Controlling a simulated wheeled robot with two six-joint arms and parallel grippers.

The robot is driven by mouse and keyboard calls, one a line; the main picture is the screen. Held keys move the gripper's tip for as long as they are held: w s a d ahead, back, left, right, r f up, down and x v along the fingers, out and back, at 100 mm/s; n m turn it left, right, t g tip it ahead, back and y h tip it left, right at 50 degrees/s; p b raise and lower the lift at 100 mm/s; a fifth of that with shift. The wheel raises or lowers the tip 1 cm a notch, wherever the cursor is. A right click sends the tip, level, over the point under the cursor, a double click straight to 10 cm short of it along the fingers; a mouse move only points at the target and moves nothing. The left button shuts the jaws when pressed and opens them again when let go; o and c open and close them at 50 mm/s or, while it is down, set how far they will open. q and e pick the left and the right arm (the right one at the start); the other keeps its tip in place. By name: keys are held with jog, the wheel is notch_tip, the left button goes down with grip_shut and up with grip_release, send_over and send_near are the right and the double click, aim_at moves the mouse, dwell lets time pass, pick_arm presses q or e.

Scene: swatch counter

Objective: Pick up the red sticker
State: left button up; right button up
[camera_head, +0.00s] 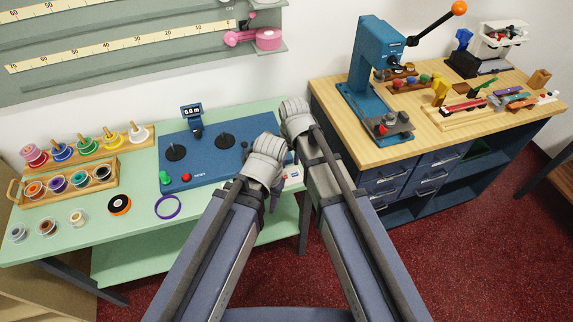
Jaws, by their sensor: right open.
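A small white piece with red and blue marks (292,175) lies at the right end of the green table, partly hidden by my arms. I cannot tell whether it is the red sticker, and no other thing is clearly that sticker. My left gripper (268,160) is over the right end of the blue machine. Its fingers are hard to make out, so its opening is unclear. My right gripper (296,116) is open, higher in the picture, near the gap between the green table and the wooden bench. I see nothing held in it.
The blue machine (205,140) has two dark discs and a small display. Tape rolls stand in wooden racks (75,195) at left; a purple ring (168,207) and an orange-black roll (119,204) lie in front. A blue press (366,70) stands on the wooden bench (345,140).

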aim_at(288, 174)
jog(key=f+b, duration=0.2)
jog(key=w+f+b, duration=0.1)
jog(key=f+b, duration=0.4)
jog(key=b, duration=0.1)
jog(key=shift+w+a+f, duration=0.25)
jog(key=shift+f, duration=0.15)
pick_arm(q)
notch_tip(288, 174, down, 8)
jog(key=shift+w+r, duration=0.15)
jog(key=shift+w, duration=0.15)
pick_arm(e)
jog(key=shift+r, duration=0.1)
grip_shut()
